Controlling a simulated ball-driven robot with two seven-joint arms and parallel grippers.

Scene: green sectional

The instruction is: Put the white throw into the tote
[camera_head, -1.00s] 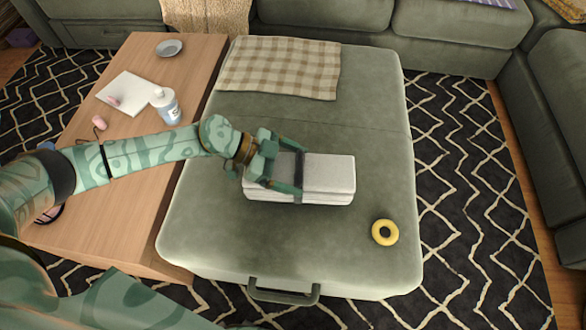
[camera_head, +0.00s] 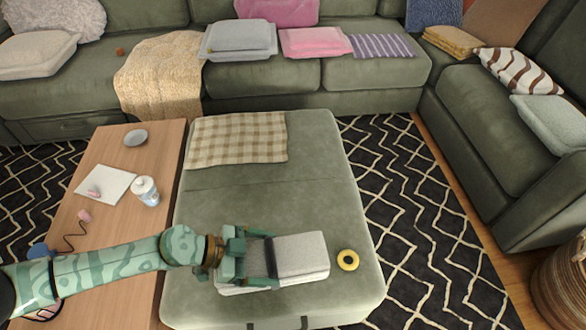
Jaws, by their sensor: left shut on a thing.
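The white throw (camera_head: 302,257) is a folded, thick pale bundle on the green ottoman (camera_head: 240,208), near its front. My left gripper (camera_head: 270,262) is shut on the throw's left half, its fingers across the top and side. I cannot tell whether the throw is lifted clear of the ottoman. A woven basket (camera_head: 560,285) stands at the far right edge, partly cut off; I cannot tell whether it is the tote. My right gripper is not in view.
A yellow ring (camera_head: 347,260) lies right of the throw. A checked cloth (camera_head: 236,138) lies at the ottoman's back. A wooden table (camera_head: 120,235) at left holds a bottle (camera_head: 145,191) and a dish (camera_head: 135,138). Patterned rug (camera_head: 400,200) lies open between ottoman and right sofa.

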